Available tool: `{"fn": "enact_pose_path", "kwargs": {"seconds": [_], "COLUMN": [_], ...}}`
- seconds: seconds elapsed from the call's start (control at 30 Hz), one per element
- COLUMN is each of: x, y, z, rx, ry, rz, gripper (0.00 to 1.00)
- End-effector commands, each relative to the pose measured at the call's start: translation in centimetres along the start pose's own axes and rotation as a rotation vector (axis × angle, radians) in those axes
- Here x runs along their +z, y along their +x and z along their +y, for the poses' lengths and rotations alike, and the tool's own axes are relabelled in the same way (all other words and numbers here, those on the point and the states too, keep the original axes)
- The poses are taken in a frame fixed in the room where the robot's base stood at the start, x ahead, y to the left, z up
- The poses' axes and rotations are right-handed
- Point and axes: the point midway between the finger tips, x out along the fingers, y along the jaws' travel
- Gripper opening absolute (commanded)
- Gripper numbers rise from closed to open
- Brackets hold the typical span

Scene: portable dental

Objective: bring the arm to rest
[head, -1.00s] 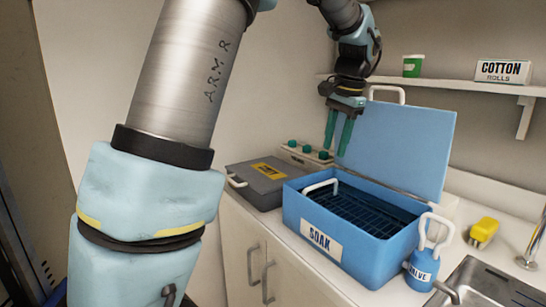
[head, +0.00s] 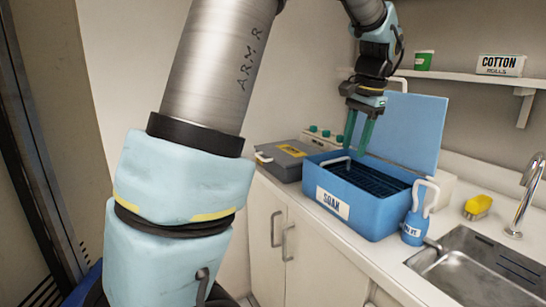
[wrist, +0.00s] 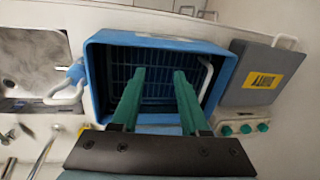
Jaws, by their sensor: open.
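My gripper (head: 358,134) is open, with two green fingers pointing down and nothing between them. In the head view it hangs above the back left part of the blue SOAK box (head: 372,222), whose lid (head: 412,130) stands open behind. The wrist view looks down past the fingers (wrist: 158,85) into the box, where a dark wire basket (wrist: 150,86) with a white handle (wrist: 207,78) lies. My arm reaches up and across from the left of the head view.
A grey case (head: 280,163) with a yellow label stands left of the box.

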Motion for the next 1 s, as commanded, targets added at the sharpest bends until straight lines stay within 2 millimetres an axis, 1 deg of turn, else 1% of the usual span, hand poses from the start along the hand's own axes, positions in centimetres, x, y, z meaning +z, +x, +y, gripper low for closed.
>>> {"fn": "enact_pose_path", "kwargs": {"seconds": [0.17,0.27,0.37,0.47,0.57,0.6,0.67,0.7,0.8,0.9,1.0], "x": [2.3,4.1,6.4,9.3,13.1,15.0,18.0,20.0,24.2,26.9,28.3], "y": [1.7,3.0,4.5,6.3,8.4,9.4,10.8,11.7,13.5,14.6,15.1], "z": [-1.3,-2.1,-2.9,-3.7,-4.2,-4.3,-4.2,-4.0,-3.0,-2.0,-1.5], "rx": [0.018,0.031,0.045,0.061,0.078,0.085,0.094,0.098,0.104,0.105,0.104], "ry": [-0.073,-0.131,-0.204,-0.293,-0.411,-0.466,-0.562,-0.628,-0.766,-0.86,-0.908], "rz": [0.003,0.005,0.008,0.011,0.016,0.017,0.022,0.026,0.031,0.036,0.039], "gripper": [0.45,0.45,0.45,0.45,0.45,0.45,0.45,0.45,0.45,0.45,0.45]}}
